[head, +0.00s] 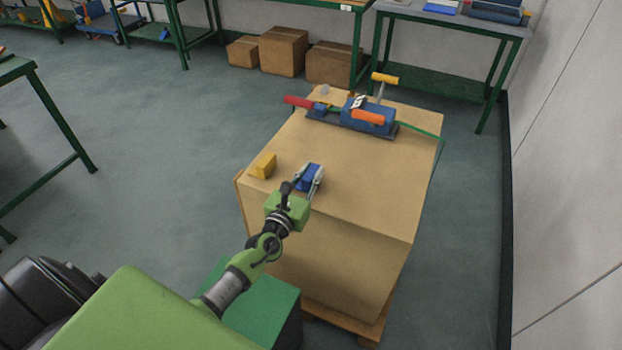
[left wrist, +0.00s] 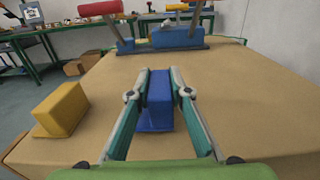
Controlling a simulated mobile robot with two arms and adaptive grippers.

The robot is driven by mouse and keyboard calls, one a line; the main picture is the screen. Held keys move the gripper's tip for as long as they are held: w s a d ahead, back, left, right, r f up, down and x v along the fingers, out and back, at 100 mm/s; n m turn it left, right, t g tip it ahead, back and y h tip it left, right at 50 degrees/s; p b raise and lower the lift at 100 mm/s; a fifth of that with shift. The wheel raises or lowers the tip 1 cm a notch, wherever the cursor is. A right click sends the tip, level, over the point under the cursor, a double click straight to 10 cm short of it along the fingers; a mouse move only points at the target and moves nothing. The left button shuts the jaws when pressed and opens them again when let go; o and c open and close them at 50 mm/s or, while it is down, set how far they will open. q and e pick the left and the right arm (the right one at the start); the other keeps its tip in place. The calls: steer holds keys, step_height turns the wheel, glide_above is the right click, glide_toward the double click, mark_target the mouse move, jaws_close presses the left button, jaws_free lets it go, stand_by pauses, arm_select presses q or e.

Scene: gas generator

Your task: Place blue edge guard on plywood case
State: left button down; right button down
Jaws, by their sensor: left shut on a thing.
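The blue edge guard (head: 309,178) is at the near part of the top of the plywood case (head: 357,201). My left gripper (head: 311,176) is shut on the blue guard, with a finger on each side of it. In the left wrist view the blue guard (left wrist: 159,100) stands upright between the two fingers (left wrist: 159,88). It looks to be on or just above the case top (left wrist: 240,110); I cannot tell if it touches. My right gripper is not in view.
A yellow block (head: 263,166) sits on the case left of the blue guard. A blue strapping tool (head: 368,115) with orange and red handles and a green strap (head: 418,131) lie at the far end. The case top's right half is clear. Cardboard boxes (head: 284,51) stand behind.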

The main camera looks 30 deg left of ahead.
arm_select(q)
steer(key=shift+f, duration=0.25)
steer(key=shift+f, duration=0.2)
steer(key=c, duration=1.8)
jaws_free()
steer(key=shift+c, duration=0.2)
